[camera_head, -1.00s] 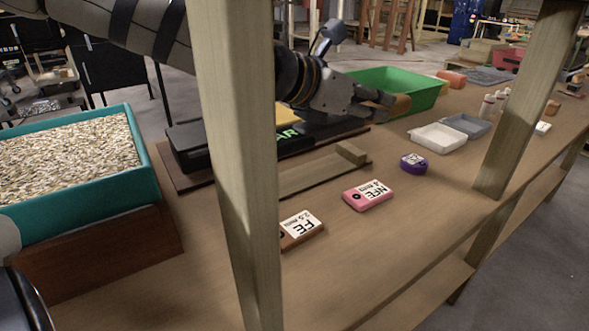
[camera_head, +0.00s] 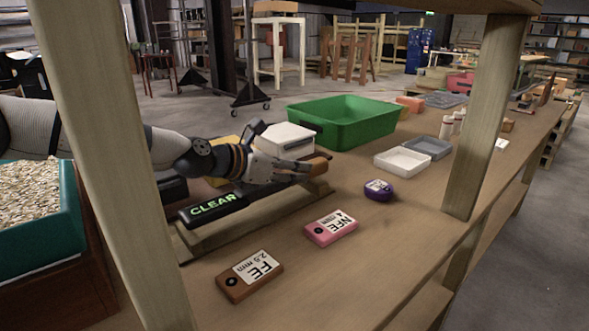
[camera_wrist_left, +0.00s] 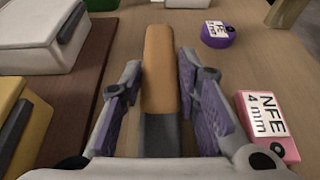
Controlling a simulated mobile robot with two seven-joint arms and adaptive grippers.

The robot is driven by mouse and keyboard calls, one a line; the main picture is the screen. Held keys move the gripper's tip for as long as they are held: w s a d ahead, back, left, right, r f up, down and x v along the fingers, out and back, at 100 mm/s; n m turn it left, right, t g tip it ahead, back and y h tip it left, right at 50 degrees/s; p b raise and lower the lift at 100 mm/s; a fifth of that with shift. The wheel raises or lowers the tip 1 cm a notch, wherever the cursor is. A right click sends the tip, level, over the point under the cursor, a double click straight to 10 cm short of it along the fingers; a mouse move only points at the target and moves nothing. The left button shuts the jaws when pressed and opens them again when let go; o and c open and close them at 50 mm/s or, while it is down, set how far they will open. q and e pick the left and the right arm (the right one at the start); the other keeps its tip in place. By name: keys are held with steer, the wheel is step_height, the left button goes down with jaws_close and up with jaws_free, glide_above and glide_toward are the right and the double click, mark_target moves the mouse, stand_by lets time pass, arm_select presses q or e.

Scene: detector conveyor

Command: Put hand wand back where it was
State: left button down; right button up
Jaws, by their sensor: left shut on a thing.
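The hand wand has a black body with a lit green CLEAR display (camera_head: 212,208) and an orange-tan handle (camera_head: 321,161). My left gripper (camera_head: 303,168) is shut on the wand near its handle. In the left wrist view the handle (camera_wrist_left: 160,70) lies lengthwise between my two fingers (camera_wrist_left: 152,100). The wand is over a low wooden cradle (camera_head: 262,214) and roughly lined up with it. I cannot tell whether it touches the cradle. My right gripper is not in view.
Brown FE (camera_head: 248,275), pink NFE (camera_head: 330,228) and purple (camera_head: 378,190) test blocks lie in front of the cradle. A white-topped box (camera_head: 286,139) stands behind my gripper. A green bin (camera_head: 345,120) is beyond. A wooden post (camera_head: 478,120) rises at the front edge.

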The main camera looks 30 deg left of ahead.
arm_select(q)
steer(key=shift+f, duration=0.3)
steer(key=c, duration=1.2)
jaws_free()
steer(key=shift+d, duration=0.1)
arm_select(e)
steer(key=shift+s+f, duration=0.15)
